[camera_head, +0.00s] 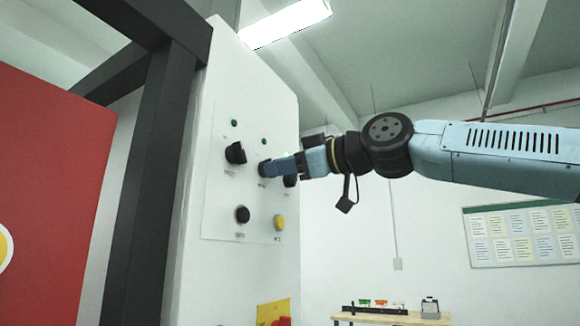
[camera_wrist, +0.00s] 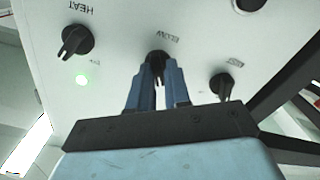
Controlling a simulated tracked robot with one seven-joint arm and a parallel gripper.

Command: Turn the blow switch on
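The blow switch (camera_wrist: 158,58) is a black rotary knob on a white control panel (camera_head: 226,80). Its label is upside down in the wrist view. In the head view it is the middle knob (camera_head: 264,168) of the upper row. My gripper (camera_wrist: 159,74) has its two blue fingers on either side of the knob's handle, closed against it as far as I can see. In the head view my gripper (camera_head: 272,167) reaches the panel from the right. The lamp (camera_head: 264,141) above the blow switch looks dark green and unlit.
The heat knob (camera_wrist: 76,40) is beside it, with a lit green lamp (camera_wrist: 82,80). Another black knob (camera_wrist: 222,86) is on the other side. Below are a black knob (camera_head: 242,214) and a yellow button (camera_head: 279,222). A dark post (camera_head: 150,190) stands left of the panel.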

